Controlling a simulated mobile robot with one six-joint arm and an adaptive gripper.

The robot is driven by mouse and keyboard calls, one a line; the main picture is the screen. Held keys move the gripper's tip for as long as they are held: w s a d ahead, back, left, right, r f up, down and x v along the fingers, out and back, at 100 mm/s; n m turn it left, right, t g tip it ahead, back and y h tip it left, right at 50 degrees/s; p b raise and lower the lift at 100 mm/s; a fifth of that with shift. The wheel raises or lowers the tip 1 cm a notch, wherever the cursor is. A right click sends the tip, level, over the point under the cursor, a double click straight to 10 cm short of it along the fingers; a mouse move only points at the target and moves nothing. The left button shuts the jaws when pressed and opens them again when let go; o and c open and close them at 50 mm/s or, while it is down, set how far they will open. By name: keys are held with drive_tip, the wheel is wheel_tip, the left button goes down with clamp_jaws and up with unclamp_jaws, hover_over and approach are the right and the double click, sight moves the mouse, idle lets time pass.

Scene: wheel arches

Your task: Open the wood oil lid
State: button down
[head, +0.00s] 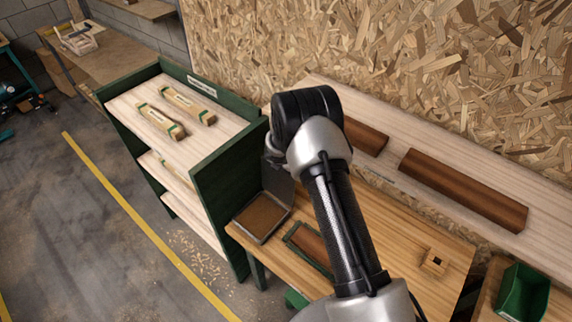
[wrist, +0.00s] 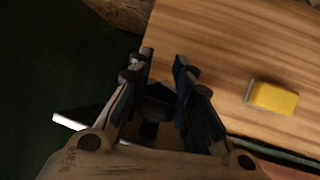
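A shallow metal tin (head: 261,218) with a brown inside sits at the left end of the wooden workbench in the head view. A dark grey panel (head: 279,180) stands steeply at its back edge, like a raised lid. I cannot read any wood oil label. My gripper (wrist: 163,60) has its fingers apart, with nothing clearly held between them. In the head view my arm's end is beside the top of the panel; whether they touch is unclear. In the wrist view a thin pale edge (wrist: 75,122) shows left of the fingers; I cannot tell what it is.
A green shelf unit (head: 218,185) stands just left of the bench (head: 400,240). A green-edged tray (head: 308,245) lies beside the tin. Brown wood pieces (head: 465,188) lie behind. A yellow block (wrist: 272,97) and a small wooden block (head: 434,262) are on the bench. A green bin (head: 522,293) stands right.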

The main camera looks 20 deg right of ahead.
drive_tip(key=c, duration=1.7)
unclamp_jaws()
drive_tip(key=shift+s+d+f, duration=0.25)
drive_tip(key=shift+s, duration=0.15)
drive_tip(key=o, duration=0.5)
drive_tip(key=shift+w+r, duration=0.15)
drive_tip(key=shift+a, duration=0.1)
drive_tip(key=shift+r, duration=0.1)
drive_tip(key=v, duration=0.5)
drive_tip(key=shift+s+a, duration=0.2)
drive_tip(key=shift+s, duration=0.15)
drive_tip(key=shift+s+a, duration=0.85)
drive_tip(key=shift+s, duration=0.8)
drive_tip(key=shift+s+a, duration=0.85)
drive_tip(key=shift+s, duration=0.85)
drive_tip(key=shift+s+a, duration=0.85)
drive_tip(key=shift+s, duration=0.8)
